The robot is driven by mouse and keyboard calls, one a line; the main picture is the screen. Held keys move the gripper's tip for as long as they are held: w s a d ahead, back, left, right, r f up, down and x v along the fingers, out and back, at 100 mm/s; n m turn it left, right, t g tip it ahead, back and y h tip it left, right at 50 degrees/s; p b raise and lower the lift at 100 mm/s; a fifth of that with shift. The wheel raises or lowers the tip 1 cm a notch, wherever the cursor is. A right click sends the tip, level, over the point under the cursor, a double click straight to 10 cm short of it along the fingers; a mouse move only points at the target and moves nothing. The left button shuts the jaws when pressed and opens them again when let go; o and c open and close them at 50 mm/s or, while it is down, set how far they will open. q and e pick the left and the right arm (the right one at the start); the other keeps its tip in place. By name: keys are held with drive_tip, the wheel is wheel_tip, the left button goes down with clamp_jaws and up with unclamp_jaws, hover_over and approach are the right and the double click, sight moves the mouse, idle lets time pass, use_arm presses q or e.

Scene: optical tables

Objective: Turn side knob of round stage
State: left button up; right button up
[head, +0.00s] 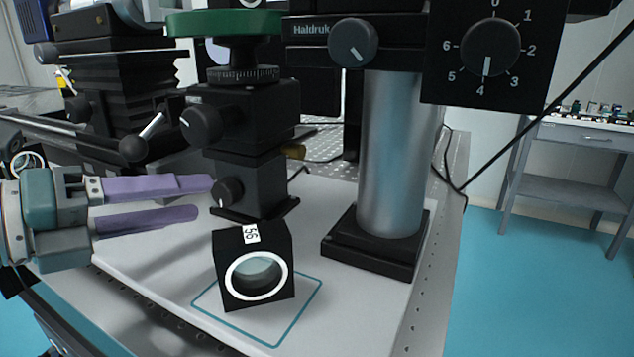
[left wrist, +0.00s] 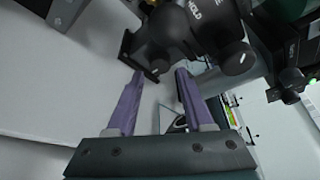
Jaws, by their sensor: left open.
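The round stage has a green disc top (head: 225,23) over a ribbed ring and a black body (head: 255,115). One black side knob (head: 203,124) is on its upper block, and a lower side knob (head: 228,192) is near the base. My left gripper (head: 205,199) comes in from the left, open and empty, its purple fingertips just left of the lower knob. In the left wrist view the two fingers (left wrist: 160,72) are apart, with dark stage parts beyond their tips. A large knob (left wrist: 237,57) shows there beyond and right of the fingers. My right gripper is not in view.
A black cube marked 56 (head: 253,268) sits on the board inside a teal outline, just in front of the stage. A thick metal post (head: 390,150) on a black base stands right. A black dial panel (head: 493,50) hangs above. A black lever (head: 140,143) is above the gripper.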

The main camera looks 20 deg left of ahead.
sight(221, 197)
use_arm(q)
drive_tip(key=shift+p+x, duration=0.45)
drive_tip(key=shift+x, duration=1.45)
clamp_jaws()
drive_tip(key=shift+f, duration=0.1)
